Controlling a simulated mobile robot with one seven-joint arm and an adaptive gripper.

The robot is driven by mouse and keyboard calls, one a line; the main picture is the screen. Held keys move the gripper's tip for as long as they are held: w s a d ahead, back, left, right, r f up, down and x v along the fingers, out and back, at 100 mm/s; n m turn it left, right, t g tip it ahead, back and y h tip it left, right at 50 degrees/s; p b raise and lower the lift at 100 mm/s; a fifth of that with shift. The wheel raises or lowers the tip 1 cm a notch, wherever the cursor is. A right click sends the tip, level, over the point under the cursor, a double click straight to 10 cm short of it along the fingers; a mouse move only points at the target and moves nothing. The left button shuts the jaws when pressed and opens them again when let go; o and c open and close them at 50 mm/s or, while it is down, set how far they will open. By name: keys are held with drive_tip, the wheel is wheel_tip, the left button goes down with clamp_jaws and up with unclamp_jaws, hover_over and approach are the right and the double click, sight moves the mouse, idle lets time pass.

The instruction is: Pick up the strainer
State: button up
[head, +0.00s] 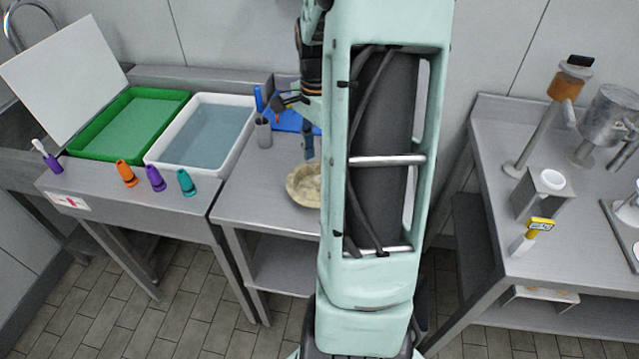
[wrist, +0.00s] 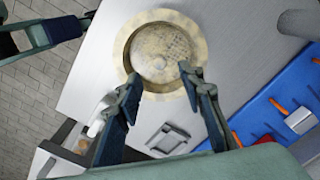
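The strainer (wrist: 165,48) is a round, shallow, beige bowl with a wide rim and a mesh-like centre. It lies on the grey metal table in the wrist view. In the head view the strainer (head: 301,186) shows at the table's right side, partly hidden behind my arm. My gripper (wrist: 160,80) is open, with its two dark blue fingers spread apart and nothing between them. In the wrist view its fingertips overlap the strainer's near rim. I cannot tell whether they touch it.
A blue tray (wrist: 262,112) with orange-handled tools lies beside the strainer. A grey cylinder (head: 264,133) stands left of it. A white basin of water (head: 203,137) and a green tray (head: 126,125) are further left. Another metal table (head: 488,170) is at right.

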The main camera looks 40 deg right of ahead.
sight(303, 183)
wheel_tip(303, 183, down, 8)
drive_tip(key=shift+f+p, duration=0.1)
drive_tip(key=shift+p, duration=0.2)
clamp_jaws()
idle(0.3)
